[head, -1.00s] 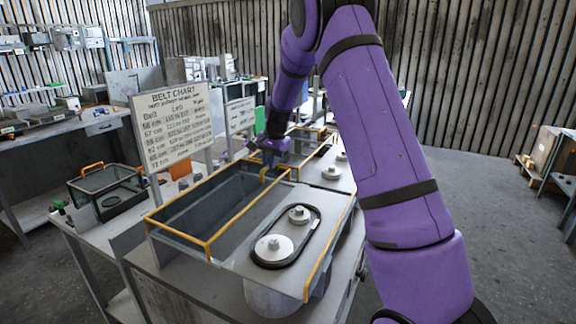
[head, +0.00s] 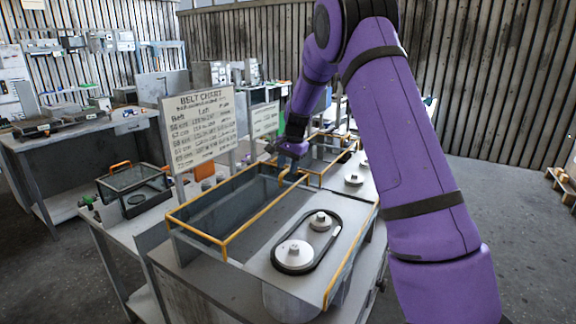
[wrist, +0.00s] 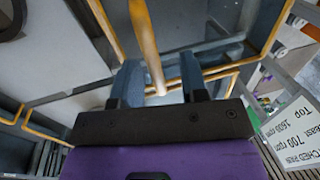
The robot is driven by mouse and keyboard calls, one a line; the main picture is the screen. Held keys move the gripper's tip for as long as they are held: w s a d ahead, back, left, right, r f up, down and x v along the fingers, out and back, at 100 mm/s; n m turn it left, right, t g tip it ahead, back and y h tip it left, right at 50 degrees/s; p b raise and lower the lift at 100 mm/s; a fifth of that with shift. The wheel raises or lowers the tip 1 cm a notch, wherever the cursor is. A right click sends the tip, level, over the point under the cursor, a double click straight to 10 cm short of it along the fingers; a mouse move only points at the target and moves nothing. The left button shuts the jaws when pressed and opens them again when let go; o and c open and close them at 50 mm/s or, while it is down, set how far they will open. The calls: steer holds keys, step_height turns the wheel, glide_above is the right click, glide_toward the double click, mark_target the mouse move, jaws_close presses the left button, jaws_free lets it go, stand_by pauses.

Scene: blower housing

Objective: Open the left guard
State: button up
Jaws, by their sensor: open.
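A yellow-framed guard (head: 196,234) with see-through or open sides stands on the left part of the near grey housing. Its far end carries a yellow handle bar (head: 289,178). My gripper (head: 286,168) is at that far end, pointing down. In the wrist view the blue fingers of my gripper (wrist: 156,70) are apart, with the yellow bar (wrist: 147,40) running between them. I cannot tell whether either finger touches it. A second yellow-framed guard (head: 345,136) is farther back, partly hidden by my arm.
Right of the near guard, a black belt (head: 333,242) loops around two white pulleys, uncovered. A belt chart sign (head: 198,128) stands close on the left. Open floor lies at the right.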

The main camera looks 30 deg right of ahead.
step_height(320, 180, up, 11)
steer(key=s+d, duration=0.1)
steer(key=shift+s+f, duration=0.2)
steer(key=shift+s, duration=0.2)
steer(key=shift+s, duration=0.1)
stand_by(0.3)
steer(key=s+a+r+n, duration=0.2)
steer(key=s+a+r, duration=0.15)
steer(key=s, duration=0.35)
steer(key=s+a+r+n+t, duration=0.1)
steer(key=s+a+r+n, duration=0.1)
steer(key=s+r, duration=0.35)
steer(key=s+a+r+n, duration=0.2)
steer(key=s+a+r, duration=0.1)
steer(key=s, duration=0.5)
steer(key=s+a+f+n+t, duration=0.1)
steer(key=s+a+f+n, duration=0.1)
steer(key=s, duration=0.9)
steer(key=s+a+f+n+t+h, duration=0.1)
steer(key=s+n, duration=0.3)
steer(key=s, duration=0.7)
steer(key=shift+s+a+f, duration=0.35)
steer(key=shift+a+f, duration=0.15)
steer(key=shift+a, duration=0.3)
